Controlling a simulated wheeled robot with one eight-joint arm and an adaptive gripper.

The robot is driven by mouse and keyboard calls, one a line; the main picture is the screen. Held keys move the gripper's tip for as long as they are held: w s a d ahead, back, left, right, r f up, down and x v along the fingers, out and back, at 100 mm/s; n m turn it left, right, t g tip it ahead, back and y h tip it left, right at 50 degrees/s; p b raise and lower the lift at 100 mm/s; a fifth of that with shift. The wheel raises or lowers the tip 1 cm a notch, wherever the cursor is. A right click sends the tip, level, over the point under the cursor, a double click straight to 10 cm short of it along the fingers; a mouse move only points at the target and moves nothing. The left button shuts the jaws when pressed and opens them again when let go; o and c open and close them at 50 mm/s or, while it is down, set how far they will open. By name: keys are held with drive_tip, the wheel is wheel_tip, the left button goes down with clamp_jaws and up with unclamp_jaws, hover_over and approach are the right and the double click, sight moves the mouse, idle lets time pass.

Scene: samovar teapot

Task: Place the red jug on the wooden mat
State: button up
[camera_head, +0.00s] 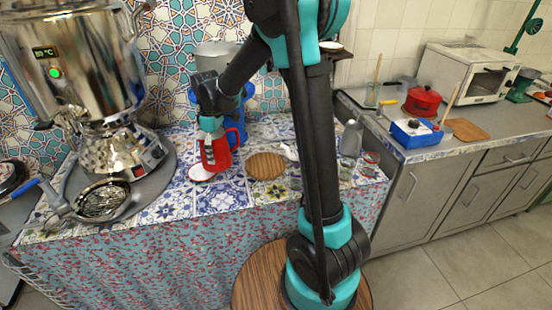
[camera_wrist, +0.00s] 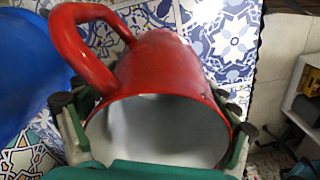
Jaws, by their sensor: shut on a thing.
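The red jug (camera_head: 215,153) is at the left part of the tiled table in the head view, beside a white round saucer-like disc (camera_head: 201,174). In the wrist view the jug (camera_wrist: 165,62) fills the middle, with its handle at the upper left and its white inside facing me. My gripper (camera_head: 210,124) is shut on the jug near its rim; its fingers show on both sides of the jug in the wrist view (camera_wrist: 155,125). I cannot tell whether the jug's base touches the table. The round wooden mat (camera_head: 266,166) lies bare on the table, just right of the jug.
A large metal samovar (camera_head: 85,70) stands at the left on a grey round base. A blue object (camera_head: 240,108) with a metal pot on it stands behind the jug. A white item (camera_head: 290,152) lies right of the mat. A grey bottle (camera_head: 351,138) and glasses stand farther right, beyond my arm.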

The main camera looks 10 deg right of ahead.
drive_tip(key=d, duration=1.8)
drive_tip(key=shift+f, duration=1.8)
drive_tip(key=shift+f, duration=0.15)
drive_tip(key=o, duration=1.4)
drive_tip(key=shift+c, duration=0.2)
